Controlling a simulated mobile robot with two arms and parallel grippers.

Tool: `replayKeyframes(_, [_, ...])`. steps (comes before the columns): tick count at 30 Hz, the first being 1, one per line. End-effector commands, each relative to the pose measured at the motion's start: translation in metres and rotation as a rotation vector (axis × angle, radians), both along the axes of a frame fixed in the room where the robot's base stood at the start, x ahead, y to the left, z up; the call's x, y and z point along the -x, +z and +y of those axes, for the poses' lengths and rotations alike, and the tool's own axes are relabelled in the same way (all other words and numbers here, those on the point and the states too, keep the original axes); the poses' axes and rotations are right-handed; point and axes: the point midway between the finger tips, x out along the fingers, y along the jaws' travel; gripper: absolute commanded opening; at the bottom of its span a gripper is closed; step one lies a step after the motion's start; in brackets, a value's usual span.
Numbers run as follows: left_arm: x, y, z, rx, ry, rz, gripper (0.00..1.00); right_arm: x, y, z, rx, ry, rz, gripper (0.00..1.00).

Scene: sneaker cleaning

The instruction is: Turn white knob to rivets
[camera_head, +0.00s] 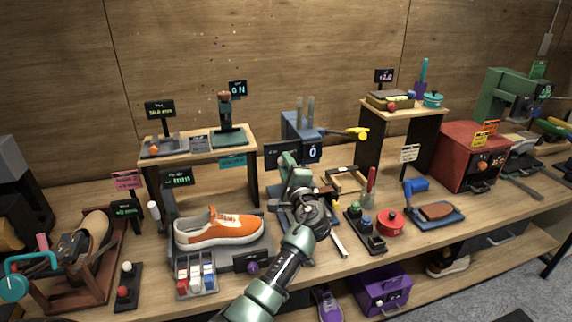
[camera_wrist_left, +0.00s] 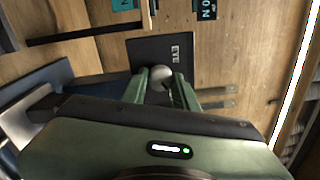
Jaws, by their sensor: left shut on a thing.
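In the left wrist view a round whitish knob (camera_wrist_left: 160,73) sits on a dark panel (camera_wrist_left: 142,51) with white lettering, of which "EYE" can be read. The two green fingers of my left gripper (camera_wrist_left: 163,82) are shut on the knob, one on each side. In the head view my left gripper (camera_head: 288,158) reaches up to a dark panel at the front of a blue-grey machine (camera_head: 300,126). A small display (camera_head: 313,153) reading "0" is just to its right. The knob is hidden behind my gripper in the head view. The word "rivets" cannot be made out. My right gripper is not in view.
An orange sneaker (camera_head: 217,228) rests on a grey stand to the left of my arm. A yellow-ended lever (camera_head: 357,133) sticks out right of the machine. A red round pot (camera_head: 390,222) and a red box (camera_head: 468,157) stand farther right. The bench is crowded.

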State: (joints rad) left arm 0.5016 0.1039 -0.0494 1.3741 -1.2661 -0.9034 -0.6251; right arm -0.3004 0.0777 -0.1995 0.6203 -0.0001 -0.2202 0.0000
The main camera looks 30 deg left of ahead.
Motion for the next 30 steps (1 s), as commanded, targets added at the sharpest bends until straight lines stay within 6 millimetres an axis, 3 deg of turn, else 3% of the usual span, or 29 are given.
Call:
replayKeyframes(1, [0.000,0.008,0.004,-0.012,0.004,-0.009,0.00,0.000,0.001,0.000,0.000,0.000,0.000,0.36])
replayKeyframes(8, [0.000,0.009,0.004,-0.013,0.005,-0.010,0.00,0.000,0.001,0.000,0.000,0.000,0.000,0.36])
replayKeyframes(9, [0.000,0.009,0.004,-0.012,0.005,-0.011,0.31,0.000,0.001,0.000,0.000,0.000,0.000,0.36])
replayKeyframes(11, [0.000,0.009,0.004,-0.012,0.004,-0.010,0.48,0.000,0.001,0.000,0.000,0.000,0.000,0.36])
replayKeyframes(12, [0.000,0.008,0.003,-0.011,0.004,-0.010,0.50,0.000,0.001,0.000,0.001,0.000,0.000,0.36])
replayKeyframes(23, [0.003,0.001,-0.003,-0.005,0.001,-0.003,0.50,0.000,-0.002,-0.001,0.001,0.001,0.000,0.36])
replayKeyframes(30, [0.029,-0.003,-0.032,-0.003,0.000,-0.005,0.50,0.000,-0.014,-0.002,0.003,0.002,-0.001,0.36])
